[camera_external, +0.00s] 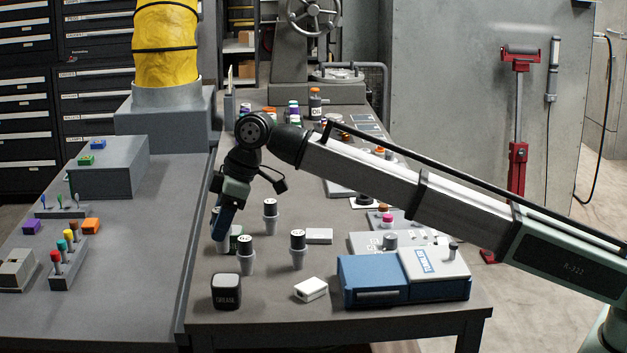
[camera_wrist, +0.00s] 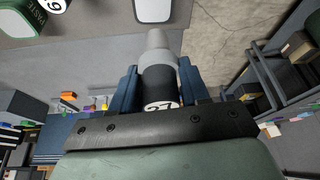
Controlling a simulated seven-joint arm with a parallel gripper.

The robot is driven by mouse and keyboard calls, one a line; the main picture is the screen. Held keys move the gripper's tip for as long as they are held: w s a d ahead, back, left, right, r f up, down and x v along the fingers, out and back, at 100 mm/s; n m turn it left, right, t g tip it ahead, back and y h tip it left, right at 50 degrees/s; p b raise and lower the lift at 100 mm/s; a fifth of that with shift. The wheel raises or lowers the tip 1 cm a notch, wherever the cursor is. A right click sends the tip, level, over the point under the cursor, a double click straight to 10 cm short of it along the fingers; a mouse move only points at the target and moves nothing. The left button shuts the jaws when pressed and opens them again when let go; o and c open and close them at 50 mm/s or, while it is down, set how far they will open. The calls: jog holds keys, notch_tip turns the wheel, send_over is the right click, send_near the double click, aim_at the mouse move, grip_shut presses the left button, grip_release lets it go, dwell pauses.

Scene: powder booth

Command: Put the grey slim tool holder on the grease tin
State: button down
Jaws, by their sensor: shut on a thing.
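My gripper (camera_external: 219,226) points down over the left part of the bench. In the wrist view its blue fingers (camera_wrist: 157,88) are shut on a slim tool holder (camera_wrist: 158,45), with a grey tapered end and a dark band with a numbered white cap. In the external view the held holder (camera_external: 221,244) shows only partly below the fingers, and I cannot tell whether it touches the bench. The grease tin (camera_external: 226,291), a dark box with a pale top and lettering, stands at the front left of the bench, nearer the camera than my gripper.
Tool holders with dark numbered tops stand nearby (camera_external: 246,254), (camera_external: 298,250), (camera_external: 270,216). A green paste tin (camera_wrist: 32,40) is close to the gripper. A white box (camera_external: 311,290) and a blue case (camera_external: 374,282) lie to the right. Bench between grease tin and white box is clear.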

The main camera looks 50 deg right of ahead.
aim_at(223, 251)
jog(key=shift+f, duration=3.4)
jog(key=shift+f, duration=0.15)
jog(key=c, duration=0.5)
grip_release()
jog(key=shift+c, duration=0.2)
jog(key=v, duration=1.2)
